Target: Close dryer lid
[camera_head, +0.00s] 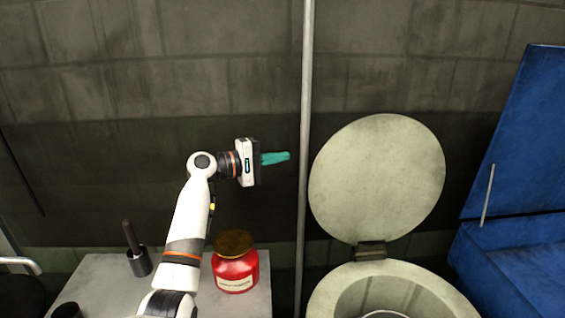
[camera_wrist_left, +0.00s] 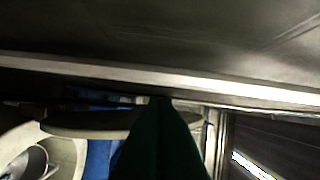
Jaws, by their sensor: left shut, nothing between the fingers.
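The dryer lid (camera_head: 377,178) is a round, pale disc standing upright on its hinge (camera_head: 370,250) at the back of the dryer. The dryer (camera_head: 440,290) is a round, pale drum with its top open, at the bottom right of the head view. My left gripper (camera_head: 288,156) has teal fingers, shut and empty. It is left of the lid, apart from it in the picture, and points right. In the left wrist view the dark fingers (camera_wrist_left: 160,105) fill the lower middle, with the lid (camera_wrist_left: 95,124) seen nearly edge-on beyond. My right gripper is not in view.
A thin vertical pole (camera_head: 304,120) stands between my left gripper and the lid in the picture. A grey table (camera_head: 100,285) at lower left holds a red jar (camera_head: 236,272) and a dark cup (camera_head: 139,263). A blue machine (camera_head: 520,200) stands at the right.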

